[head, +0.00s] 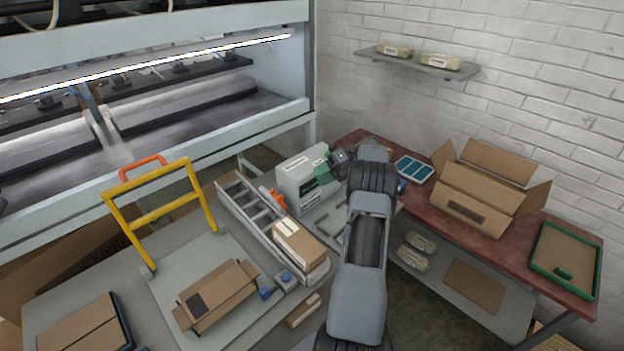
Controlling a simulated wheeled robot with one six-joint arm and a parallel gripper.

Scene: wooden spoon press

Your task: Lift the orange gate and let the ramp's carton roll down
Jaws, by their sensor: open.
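A roller ramp (240,203) with grey side rails runs from the back left to the front right in the middle of the head view. A brown carton (299,246) with a white label sits on its near right end. A small orange piece (273,198), seemingly the gate, stands at the ramp's right rail, behind the carton in the picture. My gripper (334,161) is open at the back, right of the orange piece and apart from it, in front of the pale machine. Its fingertips are small and hard to make out against the green part there.
A pale boxed machine (302,176) stands just behind the ramp. A yellow frame (159,210) with an orange handle rises at left. An open carton (218,294) lies in front of it. At right, a red table (412,205) holds an open box (486,190) and a green tray (566,262).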

